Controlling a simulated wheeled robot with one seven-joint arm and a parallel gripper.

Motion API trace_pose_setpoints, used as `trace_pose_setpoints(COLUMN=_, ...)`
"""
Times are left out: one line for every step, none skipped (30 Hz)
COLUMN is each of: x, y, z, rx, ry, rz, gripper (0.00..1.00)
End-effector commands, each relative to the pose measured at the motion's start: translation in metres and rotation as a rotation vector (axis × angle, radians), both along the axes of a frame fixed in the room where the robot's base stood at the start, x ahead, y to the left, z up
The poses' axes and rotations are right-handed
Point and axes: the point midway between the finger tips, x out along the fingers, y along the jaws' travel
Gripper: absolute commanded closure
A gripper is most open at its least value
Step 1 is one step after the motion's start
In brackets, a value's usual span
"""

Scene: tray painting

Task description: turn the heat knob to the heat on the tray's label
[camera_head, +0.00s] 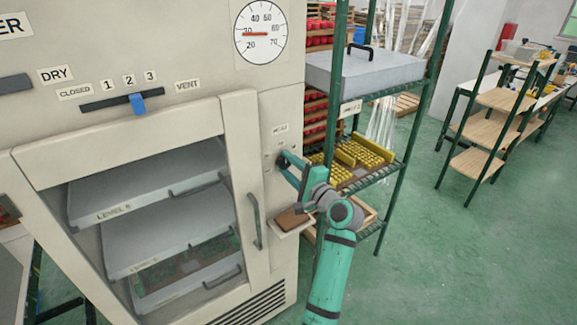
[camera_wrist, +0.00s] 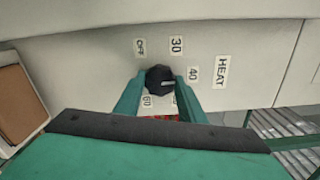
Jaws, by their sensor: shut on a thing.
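The dark round heat knob (camera_wrist: 158,79) sits on the cabinet's pale panel in the wrist view. My gripper (camera_wrist: 160,84) is shut on it, one green finger on each side. A light mark on the knob points right, roughly toward the 40 label (camera_wrist: 193,76). The OFF (camera_wrist: 140,48), 30 (camera_wrist: 176,46) and 60 (camera_wrist: 148,101) labels also show; another label is mostly behind the right finger. The tray's label heat is not readable.
A dial gauge (camera_head: 260,32) has its red needle near 30. A blue slider (camera_head: 137,103) sits below it to the left. The door handle (camera_head: 254,221) is left of my gripper. A small brown-topped ledge (camera_head: 292,220) is below. A green shelf rack (camera_head: 398,172) stands close on the right.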

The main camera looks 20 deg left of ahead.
Motion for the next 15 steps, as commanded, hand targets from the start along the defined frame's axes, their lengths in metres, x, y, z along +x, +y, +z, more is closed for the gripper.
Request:
trace_pose_setpoints(x=-0.0009, y=0.0017, z=-0.0017, rx=0.007, ry=0.014, rz=0.004, gripper=0.86)
trace_pose_setpoints(x=-0.0009, y=0.0017, z=-0.0017, rx=0.011, ry=0.019, rz=0.004, gripper=0.86)
trace_pose_setpoints(x=-0.0009, y=0.0017, z=-0.0017, rx=0.016, ry=0.026, rz=0.004, gripper=0.86)
trace_pose_setpoints(x=-0.0009, y=0.0017, z=-0.0017, rx=0.02, ry=0.03, rz=0.004, gripper=0.86)
trace_pose_setpoints(x=-0.0009, y=0.0016, z=-0.0017, rx=0.022, ry=0.034, rz=0.004, gripper=0.86)
trace_pose_setpoints(x=-0.0009, y=0.0016, z=-0.0017, rx=0.025, ry=0.037, rz=0.004, gripper=0.86)
trace_pose_setpoints(x=-0.001, y=0.0017, z=-0.0017, rx=0.026, ry=0.039, rz=0.004, gripper=0.86)
trace_pose_setpoints(x=-0.001, y=0.0017, z=-0.0017, rx=0.028, ry=0.041, rz=0.004, gripper=0.86)
trace_pose_setpoints(x=-0.0009, y=0.0017, z=-0.0017, rx=0.029, ry=0.042, rz=0.005, gripper=0.86)
trace_pose_setpoints(x=-0.001, y=0.0017, z=-0.0017, rx=0.029, ry=0.043, rz=0.004, gripper=0.86)
trace_pose_setpoints(x=-0.001, y=0.0017, z=-0.0017, rx=0.029, ry=0.043, rz=0.004, gripper=0.86)
trace_pose_setpoints(x=-0.001, y=0.0017, z=-0.0017, rx=0.03, ry=0.044, rz=0.004, gripper=0.86)
trace_pose_setpoints(x=-0.001, y=0.0017, z=-0.0017, rx=0.03, ry=0.044, rz=0.004, gripper=0.86)
trace_pose_setpoints(x=-0.0009, y=0.0017, z=-0.0017, rx=0.03, ry=0.044, rz=0.005, gripper=0.86)
trace_pose_setpoints(x=-0.001, y=0.0017, z=-0.0017, rx=0.03, ry=0.043, rz=0.005, gripper=0.86)
